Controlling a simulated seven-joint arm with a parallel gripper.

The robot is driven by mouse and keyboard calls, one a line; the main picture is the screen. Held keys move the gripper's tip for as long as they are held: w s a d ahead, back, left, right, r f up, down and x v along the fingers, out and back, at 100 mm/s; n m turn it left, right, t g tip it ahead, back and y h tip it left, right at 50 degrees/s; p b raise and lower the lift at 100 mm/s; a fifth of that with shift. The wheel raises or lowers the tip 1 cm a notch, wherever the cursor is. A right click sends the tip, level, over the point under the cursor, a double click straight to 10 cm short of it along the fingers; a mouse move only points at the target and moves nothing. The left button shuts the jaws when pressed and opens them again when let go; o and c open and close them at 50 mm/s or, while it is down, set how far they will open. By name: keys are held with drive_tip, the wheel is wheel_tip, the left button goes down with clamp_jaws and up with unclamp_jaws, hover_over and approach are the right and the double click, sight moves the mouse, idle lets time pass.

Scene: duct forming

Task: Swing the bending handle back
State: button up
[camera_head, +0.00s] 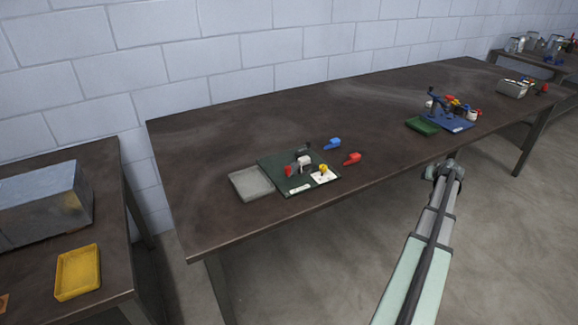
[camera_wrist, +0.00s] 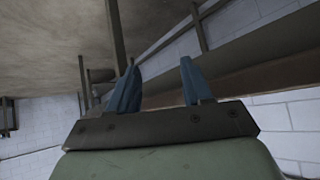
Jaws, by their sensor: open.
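I cannot pick out the bending handle for certain. On the long dark table stands a blue fixture (camera_head: 453,119) with an upright post and several red, yellow and black parts, too small to tell apart. Further left, a dark green board (camera_head: 275,162) carries a grey and white device (camera_head: 304,162) with a red part and a yellow part. My gripper (camera_head: 448,170) is at the table's front edge, below the blue fixture. In the wrist view its two blue fingers (camera_wrist: 160,78) are apart with nothing between them.
A grey tray (camera_head: 251,184) adjoins the green board. Loose blue (camera_head: 332,144) and red (camera_head: 352,159) pieces lie to its right. A green tray (camera_head: 422,126) is beside the blue fixture. The table (camera_head: 215,140) is bare at left. A yellow tray (camera_head: 78,272) and metal box (camera_head: 40,205) are on another table.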

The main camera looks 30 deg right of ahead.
wheel_tip(320, 180, up, 7)
wheel_tip(320, 180, up, 18)
drive_tip(key=n+g+y, duration=0.3)
drive_tip(key=n+y, duration=0.4)
drive_tip(key=n, duration=0.6)
hover_over(288, 167)
drive_tip(key=s+d, duration=0.2)
drive_tip(key=s, duration=0.4)
drive_tip(key=x, duration=1.3)
drive_tip(key=shift+w+a, duration=0.45)
clamp_jaws()
